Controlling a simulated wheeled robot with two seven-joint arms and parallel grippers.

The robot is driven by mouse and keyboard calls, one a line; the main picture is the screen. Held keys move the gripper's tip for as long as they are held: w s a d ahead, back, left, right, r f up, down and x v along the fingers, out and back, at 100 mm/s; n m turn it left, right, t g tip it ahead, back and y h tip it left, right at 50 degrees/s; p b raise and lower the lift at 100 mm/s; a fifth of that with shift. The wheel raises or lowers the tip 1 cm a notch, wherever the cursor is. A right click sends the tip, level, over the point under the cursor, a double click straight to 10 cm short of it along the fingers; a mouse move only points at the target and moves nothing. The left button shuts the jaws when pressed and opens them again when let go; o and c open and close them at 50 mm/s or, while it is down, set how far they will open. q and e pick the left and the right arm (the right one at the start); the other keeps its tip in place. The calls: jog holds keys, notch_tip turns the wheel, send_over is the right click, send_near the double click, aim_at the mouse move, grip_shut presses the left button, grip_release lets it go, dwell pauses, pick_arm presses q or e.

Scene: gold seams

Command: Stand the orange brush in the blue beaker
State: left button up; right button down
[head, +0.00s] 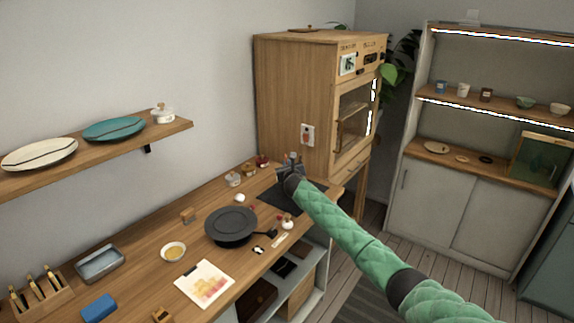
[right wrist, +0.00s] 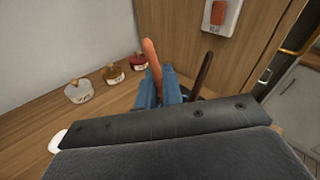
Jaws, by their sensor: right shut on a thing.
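My right gripper (head: 290,167) is over the far end of the wooden counter, at the dark mat. It is shut on the orange brush (right wrist: 152,62), whose orange end rises upright with a slight tilt in the right wrist view. Blue shapes stand around the brush's lower part; I cannot tell which are fingers and which are the blue beaker. A dark brown stick (right wrist: 203,72) leans just to the right of them. The brush's lower end is hidden behind my wrist, so I cannot tell whether it is inside the beaker. My left gripper is not in view.
Small lidded jars (right wrist: 112,73) stand left of the gripper by the wall. A tall wooden cabinet (head: 297,95) rises close behind it. A black pan (head: 231,226) and a dark mat (head: 281,203) lie nearer on the counter.

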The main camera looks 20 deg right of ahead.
jog(key=shift+f, duration=0.1)
jog(key=c, duration=1.5)
grip_release()
jog(key=shift+s, duration=0.1)
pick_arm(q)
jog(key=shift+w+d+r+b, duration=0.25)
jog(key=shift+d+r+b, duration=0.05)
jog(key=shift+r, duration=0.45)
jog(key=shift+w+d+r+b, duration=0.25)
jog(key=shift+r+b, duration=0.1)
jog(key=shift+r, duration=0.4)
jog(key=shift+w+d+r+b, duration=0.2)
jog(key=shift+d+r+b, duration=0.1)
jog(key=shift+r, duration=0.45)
pick_arm(e)
jog(key=shift+s+a+r, duration=0.1)
jog(key=shift+s+a, duration=0.05)
jog(key=shift+s, duration=1.1)
jog(key=shift+s+a+r, duration=0.1)
jog(key=shift+s+r, duration=0.05)
jog(key=shift+s, duration=1.1)
jog(key=shift+s+a+r, duration=0.1)
jog(key=shift+s+a, duration=0.05)
jog(key=shift+s, duration=1.1)
jog(key=shift+f, duration=0.1)
